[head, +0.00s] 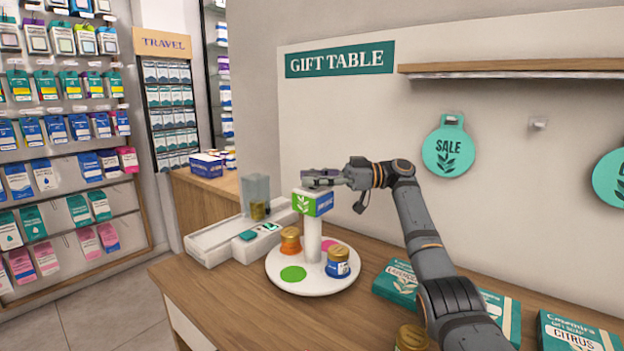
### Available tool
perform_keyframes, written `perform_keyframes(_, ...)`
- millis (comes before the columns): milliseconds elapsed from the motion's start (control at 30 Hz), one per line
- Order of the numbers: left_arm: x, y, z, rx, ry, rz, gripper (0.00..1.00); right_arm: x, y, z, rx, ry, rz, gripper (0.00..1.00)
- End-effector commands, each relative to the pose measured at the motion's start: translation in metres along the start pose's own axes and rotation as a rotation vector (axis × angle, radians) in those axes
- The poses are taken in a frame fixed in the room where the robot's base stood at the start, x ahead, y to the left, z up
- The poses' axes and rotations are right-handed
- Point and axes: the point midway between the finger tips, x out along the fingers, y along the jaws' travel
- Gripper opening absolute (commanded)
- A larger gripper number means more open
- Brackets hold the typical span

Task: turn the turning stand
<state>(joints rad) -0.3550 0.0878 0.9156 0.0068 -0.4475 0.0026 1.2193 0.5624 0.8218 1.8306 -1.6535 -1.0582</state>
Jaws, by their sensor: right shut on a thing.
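The turning stand (310,283) is a round white plate on the wooden counter, with a white post (312,236) at its middle. A green and blue block (313,203) with a white top sits on the post. On the plate are an orange jar (290,240) at the back left, a blue jar (338,261) at the right, a bare green spot (293,273) at the front left and a pink spot (328,244) partly hidden by the post. My right gripper (322,178) is at the top of the block, shut on it. My left gripper is not in view.
Teal gift boxes (398,281) lie on the counter at the right. A gold-lidded jar (411,338) stands at the front, partly behind my right arm. A white slatted unit (222,239) with a clear container is left of the stand. A wooden shelf (510,66) is on the wall above.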

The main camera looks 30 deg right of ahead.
Motion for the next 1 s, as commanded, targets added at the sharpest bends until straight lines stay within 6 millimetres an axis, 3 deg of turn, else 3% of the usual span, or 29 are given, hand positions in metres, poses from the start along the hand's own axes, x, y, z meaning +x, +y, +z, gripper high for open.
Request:
perform_keyframes(367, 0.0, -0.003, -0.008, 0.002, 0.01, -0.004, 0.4, 0.0, -0.001, 0.004, 0.005, -0.006, -0.004, 0.0)
perform_keyframes(400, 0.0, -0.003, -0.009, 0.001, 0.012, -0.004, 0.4, 0.0, -0.001, 0.004, 0.005, -0.006, -0.004, 0.41)
perform_keyframes(567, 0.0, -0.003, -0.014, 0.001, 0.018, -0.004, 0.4, 0.0, 0.0, 0.003, 0.003, -0.004, -0.003, 0.62)
perform_keyframes(867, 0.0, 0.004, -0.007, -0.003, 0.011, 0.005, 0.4, 0.0, 0.0, 0.0, 0.001, -0.002, -0.002, 0.63)
perform_keyframes(1000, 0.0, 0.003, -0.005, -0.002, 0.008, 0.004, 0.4, 0.0, -0.001, -0.016, -0.003, 0.0, -0.003, 0.63)
